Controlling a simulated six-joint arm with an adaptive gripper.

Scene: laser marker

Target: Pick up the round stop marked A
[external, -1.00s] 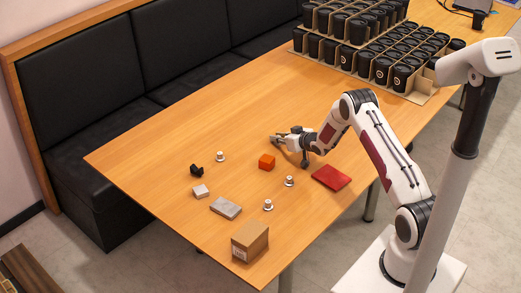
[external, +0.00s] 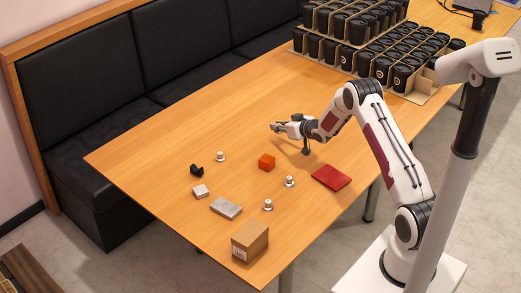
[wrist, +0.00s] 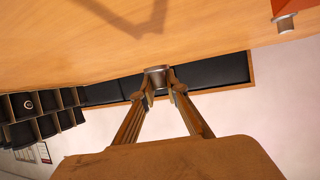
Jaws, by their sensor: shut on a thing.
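My gripper (external: 277,127) is above the table's middle, beyond the orange cube. It also shows in the wrist view (wrist: 158,92), with its fingers shut on a small round metal stop (wrist: 157,77). The held stop looks clear of the table, and I cannot make out a letter on it. In the external view it is too small to tell from the fingertips. Similar round stops stand on the table: one (external: 220,156) left of the orange cube, one (external: 289,181) near the red pad and one (external: 268,204) nearer the front. Their marks are not readable.
On the table (external: 170,125) are an orange cube (external: 266,162), a red flat pad (external: 331,177), a black part (external: 197,170), a small pale block (external: 200,191), a grey block (external: 226,208) and a cardboard box (external: 250,242). Black cups in cartons (external: 380,50) fill the far end.

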